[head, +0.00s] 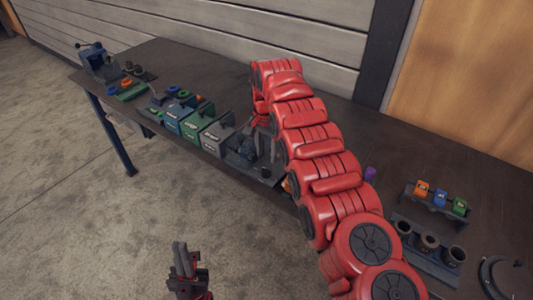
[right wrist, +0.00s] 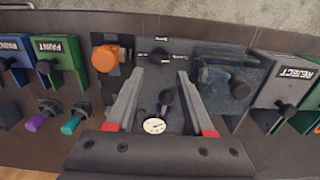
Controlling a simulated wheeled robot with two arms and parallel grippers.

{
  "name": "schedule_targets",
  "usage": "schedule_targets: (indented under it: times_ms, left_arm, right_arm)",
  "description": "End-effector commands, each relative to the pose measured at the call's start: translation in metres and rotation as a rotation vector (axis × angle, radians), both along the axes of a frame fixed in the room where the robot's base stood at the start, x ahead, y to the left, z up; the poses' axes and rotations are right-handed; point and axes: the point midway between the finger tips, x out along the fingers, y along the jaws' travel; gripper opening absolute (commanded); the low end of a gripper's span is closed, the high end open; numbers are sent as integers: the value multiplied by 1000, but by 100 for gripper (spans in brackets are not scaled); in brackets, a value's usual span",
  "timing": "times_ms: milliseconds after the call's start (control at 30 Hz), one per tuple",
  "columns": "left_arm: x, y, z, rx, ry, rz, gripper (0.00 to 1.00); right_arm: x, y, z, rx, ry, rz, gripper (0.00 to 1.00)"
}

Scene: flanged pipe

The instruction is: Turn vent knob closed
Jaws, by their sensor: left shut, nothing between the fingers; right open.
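A dark panel (right wrist: 205,52) fills the middle of the right wrist view. A black knob (right wrist: 158,56) with small white marks beside it sits on the panel. Its label is too small to read, so I cannot tell for sure that it is the vent knob. My right gripper (right wrist: 157,73) is open, its fingertips on either side below the knob, apart from it. A black ball-ended lever (right wrist: 166,98) and a white gauge (right wrist: 154,126) show between the fingers. In the head view, my red right arm hides part of the panel (head: 248,150). My left gripper (head: 181,250) is shut and empty, over the floor.
An orange knob (right wrist: 105,57) sits left of the fingers, and a grey block (right wrist: 222,82) right. Labelled bins (head: 212,134) stand beside the panel. A vise (head: 95,58) is at the bench's far left. Cups (head: 428,241) and coloured blocks (head: 440,197) stand at right.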

Motion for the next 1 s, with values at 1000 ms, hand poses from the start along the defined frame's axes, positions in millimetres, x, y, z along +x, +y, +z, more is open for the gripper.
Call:
schedule_targets:
  times_ms: [1000]
  left_arm:
    - [0,0,108,0,0,0,0]
  right_arm:
    - [0,0,110,0,-1,0,52]
